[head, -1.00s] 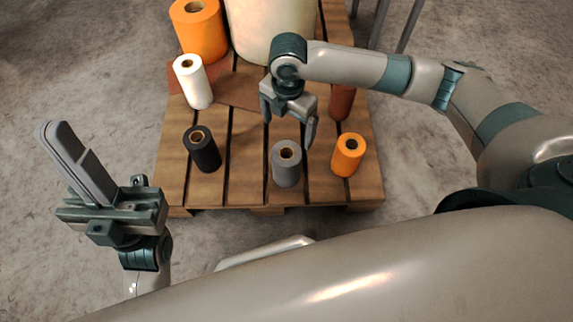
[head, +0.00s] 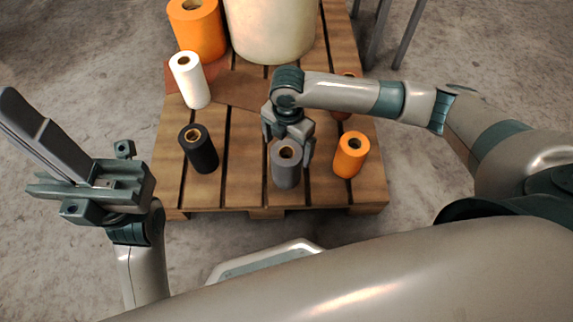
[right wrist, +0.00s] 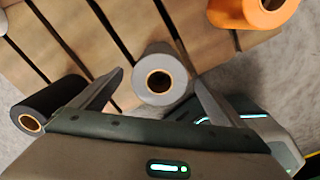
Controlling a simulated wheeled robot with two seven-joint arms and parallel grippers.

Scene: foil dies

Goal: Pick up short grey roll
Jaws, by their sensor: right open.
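The short grey roll (head: 286,172) stands upright on the pallet's front part, its brown core facing up. My right gripper (head: 288,147) is open just above and behind it, with fingertips toward either side of the roll's top. In the right wrist view the grey roll (right wrist: 160,76) shows between the two spread fingers, with a gap on each side. My left gripper (head: 45,135) is at the left, off the pallet and away from the roll; its fingers look close together, but I cannot tell their gap.
On the wooden pallet (head: 232,190), a black roll (head: 203,155) stands left and a small orange roll (head: 349,162) right of the grey one. A white roll (head: 195,90), large orange roll (head: 199,38) and big cream roll (head: 270,35) stand farther back. A reddish roll is mostly hidden.

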